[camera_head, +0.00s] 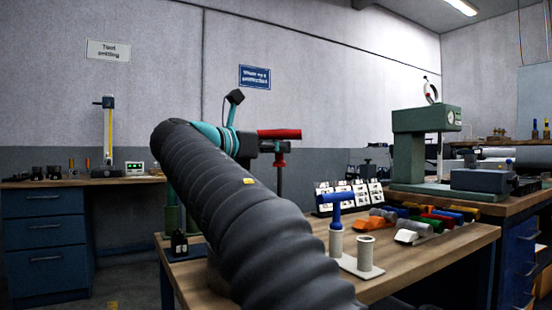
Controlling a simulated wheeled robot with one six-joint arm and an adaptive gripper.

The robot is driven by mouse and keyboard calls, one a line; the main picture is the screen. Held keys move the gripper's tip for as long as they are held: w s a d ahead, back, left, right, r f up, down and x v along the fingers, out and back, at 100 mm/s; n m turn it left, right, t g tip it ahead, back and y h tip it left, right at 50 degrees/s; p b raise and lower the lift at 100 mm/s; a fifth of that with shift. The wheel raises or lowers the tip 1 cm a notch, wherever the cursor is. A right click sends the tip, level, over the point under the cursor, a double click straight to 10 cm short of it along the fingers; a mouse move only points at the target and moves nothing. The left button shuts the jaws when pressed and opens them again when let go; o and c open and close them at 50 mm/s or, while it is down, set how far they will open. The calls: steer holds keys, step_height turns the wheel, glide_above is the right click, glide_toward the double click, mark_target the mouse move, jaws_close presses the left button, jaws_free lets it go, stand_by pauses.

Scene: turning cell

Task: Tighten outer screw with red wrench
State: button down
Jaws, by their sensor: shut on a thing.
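The red wrench (279,133) has a thick horizontal red handle and a short red stem below it. My gripper (270,147) is small and dark in this view, at the far end of my arm, and is shut on the red wrench. The wrench's lower end is in line with the top of a grey upright post (279,185). I cannot tell whether they touch. The outer screw cannot be made out, and my arm hides much of the area around the post's foot.
A blue T-handled tool (335,198) stands in a pale holder beside an empty pale cylinder (366,252). Several coloured tools lie to the right on the wooden table (440,255). Picture cards (345,195) stand behind. A green press (425,145) stands at the back right.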

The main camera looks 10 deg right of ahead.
steer(key=n+t+y, duration=0.1)
steer(key=n+t+y+b, duration=0.1)
steer(key=t, duration=0.1)
steer(key=shift+s+d, duration=0.15)
steer(key=shift+s, duration=0.1)
steer(key=shift+w+f+n+t+y, duration=0.1)
steer(key=shift+f+n+t+y, duration=0.05)
steer(key=shift+n+t+y, duration=0.25)
steer(key=shift+f+b, duration=0.3)
steer(key=shift+f, duration=0.15)
steer(key=shift+p, duration=0.6)
stand_by(0.7)
steer(key=shift+f, duration=0.65)
stand_by(1.1)
steer(key=shift+w+a+m+g+h+p, duration=0.1)
steer(key=shift+m+g+h+p, duration=0.9)
steer(key=shift+g+p, duration=0.75)
steer(key=shift+w+a+m+g+h+p, duration=0.1)
steer(key=shift+m+g+h+p, duration=0.95)
steer(key=shift+p, duration=1.2)
